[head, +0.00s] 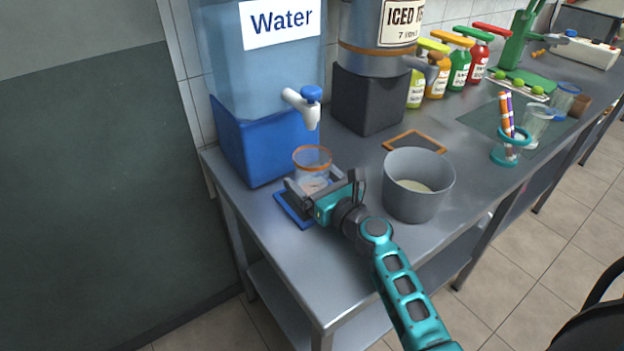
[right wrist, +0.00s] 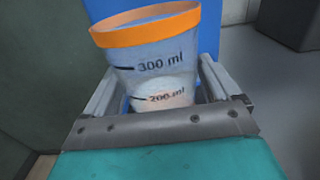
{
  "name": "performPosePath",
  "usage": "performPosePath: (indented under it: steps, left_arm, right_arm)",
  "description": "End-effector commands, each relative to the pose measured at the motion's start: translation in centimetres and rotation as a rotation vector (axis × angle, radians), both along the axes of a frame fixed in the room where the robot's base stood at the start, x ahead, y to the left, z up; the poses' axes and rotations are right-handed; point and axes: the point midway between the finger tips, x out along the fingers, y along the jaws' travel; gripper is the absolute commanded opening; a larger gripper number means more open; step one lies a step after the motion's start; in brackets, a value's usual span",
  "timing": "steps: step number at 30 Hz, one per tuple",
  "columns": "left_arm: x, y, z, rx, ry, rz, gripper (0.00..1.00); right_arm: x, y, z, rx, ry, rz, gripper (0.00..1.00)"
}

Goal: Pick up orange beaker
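The orange beaker (head: 312,160) is a clear cup with an orange rim, upright at the water dispenser's tap, by a small blue-edged pad. In the right wrist view the beaker (right wrist: 155,60) fills the middle, with 300 ml and 200 ml marks. My right gripper (head: 312,186) is low at the beaker, its fingers spread on either side of it. In the right wrist view the gripper (right wrist: 160,95) looks open, with a narrow gap at the right finger. The beaker's base is hidden by the gripper. My left gripper is not in view.
The blue water dispenser (head: 262,140) stands behind the beaker, its tap (head: 303,104) above it. A grey pot (head: 418,188) stands right of my gripper. An iced tea dispenser (head: 372,95), bottles (head: 459,62) and a pen holder (head: 511,148) are farther right. The table's front strip is clear.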

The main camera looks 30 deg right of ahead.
Motion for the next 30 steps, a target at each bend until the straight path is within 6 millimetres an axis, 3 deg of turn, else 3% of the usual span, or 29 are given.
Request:
performPosePath:
  steps: [2,16,30]
  left_arm:
    - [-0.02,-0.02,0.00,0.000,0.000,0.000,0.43]
    - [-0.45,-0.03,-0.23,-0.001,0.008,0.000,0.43]
    - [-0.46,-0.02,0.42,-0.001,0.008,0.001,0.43]
  right_arm:
    - [-0.02,-0.01,0.00,0.000,0.000,0.000,0.82]
    - [-0.02,-0.01,0.07,0.000,-0.001,0.000,0.37]
    - [-0.01,-0.01,0.93,0.000,-0.002,0.000,0.35]
